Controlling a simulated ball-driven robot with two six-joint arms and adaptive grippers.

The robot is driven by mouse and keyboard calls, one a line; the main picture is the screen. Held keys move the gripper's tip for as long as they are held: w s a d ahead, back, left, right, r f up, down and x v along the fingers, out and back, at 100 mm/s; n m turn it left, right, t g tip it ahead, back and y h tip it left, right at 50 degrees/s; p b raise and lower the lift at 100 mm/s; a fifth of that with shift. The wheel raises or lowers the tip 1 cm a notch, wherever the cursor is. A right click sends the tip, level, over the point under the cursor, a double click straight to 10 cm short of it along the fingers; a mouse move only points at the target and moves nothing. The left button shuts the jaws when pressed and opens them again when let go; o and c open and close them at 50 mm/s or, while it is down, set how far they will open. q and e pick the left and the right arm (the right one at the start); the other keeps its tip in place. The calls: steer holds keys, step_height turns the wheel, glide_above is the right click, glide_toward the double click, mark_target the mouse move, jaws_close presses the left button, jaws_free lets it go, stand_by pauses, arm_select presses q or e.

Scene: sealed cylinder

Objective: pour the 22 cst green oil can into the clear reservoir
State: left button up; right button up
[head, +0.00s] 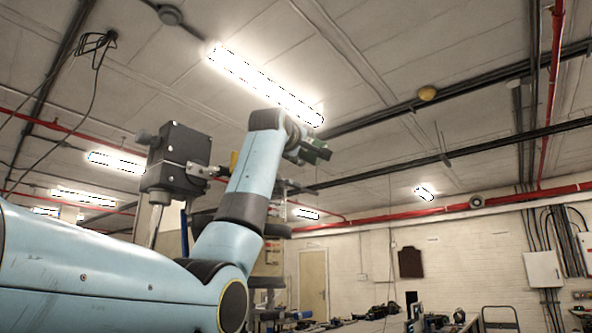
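The view is tilted up toward the ceiling. My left arm comes in from the left and rises across the middle. A small dark part at its raised end, which looks like my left gripper (308,152), is seen against the ceiling. Its fingers are too small and dark to tell whether they are open or shut, or whether they hold anything. I cannot make out the green oil can or the clear reservoir. My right gripper is not in view.
A dark box-shaped machine part (178,160) stands behind my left arm. A bench (372,325) with several small dark items runs along the bottom right. A door (312,284) and a wall cabinet (543,269) are at the back. The upper right space is open.

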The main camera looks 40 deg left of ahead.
arm_select(q)
steer(key=shift+a+f+n+y+b, duration=0.1)
steer(key=shift+f+n+y+b, duration=0.15)
steer(key=shift+n+y+b, duration=0.7)
steer(key=shift+f+n+y+b, duration=0.1)
steer(key=shift+f+n+b, duration=0.2)
steer(key=shift+n, duration=1.25)
stand_by(5.5)
